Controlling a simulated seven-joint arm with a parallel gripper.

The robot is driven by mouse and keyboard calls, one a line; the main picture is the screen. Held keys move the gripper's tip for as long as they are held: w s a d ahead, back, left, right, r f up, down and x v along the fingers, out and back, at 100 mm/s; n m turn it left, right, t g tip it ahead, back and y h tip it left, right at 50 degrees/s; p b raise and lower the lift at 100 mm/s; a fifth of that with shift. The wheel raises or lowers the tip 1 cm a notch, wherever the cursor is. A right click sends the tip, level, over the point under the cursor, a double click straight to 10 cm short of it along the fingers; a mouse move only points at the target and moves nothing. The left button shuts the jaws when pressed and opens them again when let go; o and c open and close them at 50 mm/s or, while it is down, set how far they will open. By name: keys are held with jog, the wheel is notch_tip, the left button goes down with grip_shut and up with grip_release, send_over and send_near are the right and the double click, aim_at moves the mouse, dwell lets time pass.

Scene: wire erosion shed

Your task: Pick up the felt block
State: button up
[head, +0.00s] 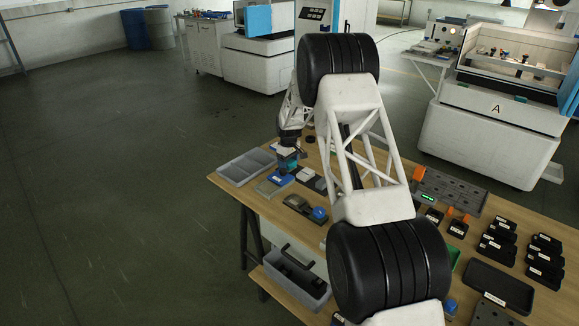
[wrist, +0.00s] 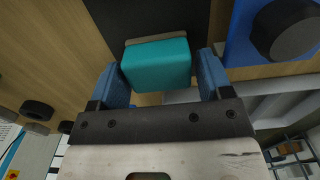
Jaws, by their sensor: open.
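The felt block looks like the teal block (wrist: 157,66) in the wrist view, with a grey-beige strip along its far edge. My gripper (wrist: 160,72) is open, with one blue finger to the left and one to the right of the block. A narrow gap shows on the left; the right finger is very close, and I cannot tell if it touches. In the head view, my gripper (head: 289,157) is small at the table's far left part, over a teal patch that may be the block or a finger.
A blue item with a dark round knob (wrist: 284,30) is close on the right in the wrist view. Several black labelled blocks (head: 497,245) stand at the table's right. The floor at left is clear.

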aim_at(288, 161)
jog(key=shift+f, duration=0.25)
jog(key=shift+c, duration=0.3)
jog(key=c, duration=0.7)
jog(key=shift+r, duration=5)
jog(key=shift+o, duration=1.4)
jog(key=shift+c, duration=0.6)
